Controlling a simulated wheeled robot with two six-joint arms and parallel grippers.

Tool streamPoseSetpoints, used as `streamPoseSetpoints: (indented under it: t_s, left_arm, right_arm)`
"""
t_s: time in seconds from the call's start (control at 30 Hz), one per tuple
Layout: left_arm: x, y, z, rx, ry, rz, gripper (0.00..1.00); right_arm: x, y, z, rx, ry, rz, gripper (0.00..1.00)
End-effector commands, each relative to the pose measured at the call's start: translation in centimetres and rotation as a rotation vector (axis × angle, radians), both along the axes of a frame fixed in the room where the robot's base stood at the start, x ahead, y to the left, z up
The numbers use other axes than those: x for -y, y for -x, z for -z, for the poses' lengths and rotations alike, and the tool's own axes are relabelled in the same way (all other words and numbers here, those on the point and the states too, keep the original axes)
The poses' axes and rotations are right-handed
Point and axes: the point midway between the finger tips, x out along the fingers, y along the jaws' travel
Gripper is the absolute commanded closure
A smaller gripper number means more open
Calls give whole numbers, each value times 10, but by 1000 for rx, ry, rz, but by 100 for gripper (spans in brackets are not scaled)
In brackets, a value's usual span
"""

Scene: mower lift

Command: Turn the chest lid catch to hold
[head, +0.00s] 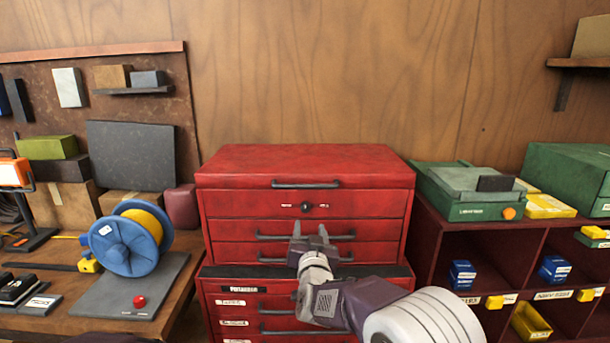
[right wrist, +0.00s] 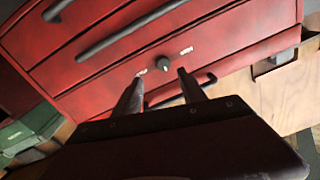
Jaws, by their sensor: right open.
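The red tool chest (head: 230,218) stands in the middle of the head view, its lid (head: 300,160) down. The lid catch (head: 306,208) is a small dark knob on the panel under the lid handle, with a pale label on each side. It also shows in the right wrist view (right wrist: 163,63). My right gripper (head: 310,232) is open and empty, just below the catch in the head view. In the wrist view the catch lies just past and between the fingertips (right wrist: 158,77), apparently untouched. The catch's exact angle is too small to tell. My left gripper is out of view.
Drawer handles (head: 275,237) stick out close to my right gripper. A blue cable reel (head: 128,243) stands on the bench at left. A dark red shelf unit (head: 432,235) with a green case (head: 470,210) on top stands close at right.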

Motion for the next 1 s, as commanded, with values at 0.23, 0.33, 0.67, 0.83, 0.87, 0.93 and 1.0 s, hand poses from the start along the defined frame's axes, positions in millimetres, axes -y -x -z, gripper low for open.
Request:
streamPoseSetpoints:
  t_s: [0.23,0.33,0.67,0.83,0.87,0.93,1.0]
  left_arm:
    - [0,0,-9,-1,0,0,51]
    - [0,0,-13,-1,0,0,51]
    - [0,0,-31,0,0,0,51]
    - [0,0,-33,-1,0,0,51]
    - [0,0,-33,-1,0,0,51]
    - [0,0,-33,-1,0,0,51]
    - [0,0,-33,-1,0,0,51]
  right_arm:
    - [-5,0,-7,-2,1,-9,51]
    - [-5,-12,-9,-2,1,-8,51]
    - [-8,-76,-9,-2,1,-8,51]
    - [-9,-88,-8,-2,1,-9,51]
    - [-9,-89,-8,-2,1,-9,51]
    - [-9,-89,-8,-2,1,-9,51]
    - [-9,-89,-8,-2,1,-9,51]
